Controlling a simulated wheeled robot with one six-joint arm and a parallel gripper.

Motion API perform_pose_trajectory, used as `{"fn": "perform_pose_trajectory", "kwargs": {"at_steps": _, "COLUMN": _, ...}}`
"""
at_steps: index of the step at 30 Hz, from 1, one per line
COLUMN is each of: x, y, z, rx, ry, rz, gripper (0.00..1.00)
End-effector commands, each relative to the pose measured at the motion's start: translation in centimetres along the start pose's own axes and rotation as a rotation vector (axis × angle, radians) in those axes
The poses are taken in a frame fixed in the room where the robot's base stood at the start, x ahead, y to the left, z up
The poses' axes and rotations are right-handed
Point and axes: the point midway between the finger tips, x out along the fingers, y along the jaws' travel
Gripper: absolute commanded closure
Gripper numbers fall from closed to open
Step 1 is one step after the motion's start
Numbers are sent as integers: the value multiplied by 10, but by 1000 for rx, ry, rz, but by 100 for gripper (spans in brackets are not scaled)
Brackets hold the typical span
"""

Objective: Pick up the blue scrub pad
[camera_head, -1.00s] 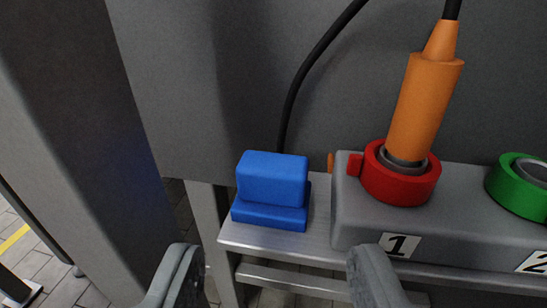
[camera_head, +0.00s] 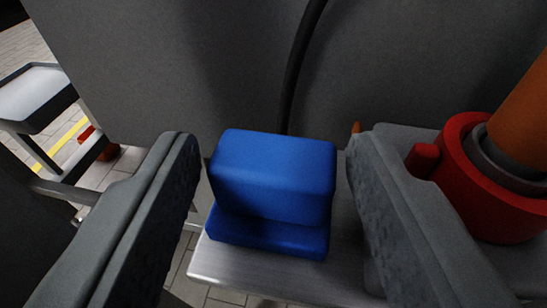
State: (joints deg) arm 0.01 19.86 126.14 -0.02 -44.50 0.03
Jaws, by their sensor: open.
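The blue scrub pad (camera_head: 272,180) is a two-part block, a thicker upper piece on a flat base. It sits on the metal shelf (camera_head: 255,277) in the middle of the view. My gripper (camera_head: 268,160) is open, with one finger on each side of the pad. The left finger is close to the pad's left side, with a small gap. The right finger is near its right side, also with a narrow gap. The underside of the pad is hidden.
A red ring holder (camera_head: 485,205) with an orange tool (camera_head: 527,115) stands close at the right, partly behind my right finger. A black cable (camera_head: 302,55) hangs behind the pad against the grey panel (camera_head: 200,60). A grey tray cart (camera_head: 35,95) stands far left.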

Motion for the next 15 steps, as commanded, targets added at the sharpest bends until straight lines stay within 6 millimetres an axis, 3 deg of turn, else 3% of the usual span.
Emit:
{"fn": "perform_pose_trajectory", "kwargs": {"at_steps": 1, "x": 0, "y": 0, "z": 0, "rx": 0, "ry": 0, "rz": 0, "gripper": 55}}
{"fn": "perform_pose_trajectory", "kwargs": {"at_steps": 5, "x": 0, "y": 0, "z": 0, "rx": 0, "ry": 0, "rz": 0, "gripper": 80}}
{"fn": "perform_pose_trajectory", "kwargs": {"at_steps": 15, "x": 0, "y": 0, "z": 0, "rx": 0, "ry": 0, "rz": 0, "gripper": 80}}
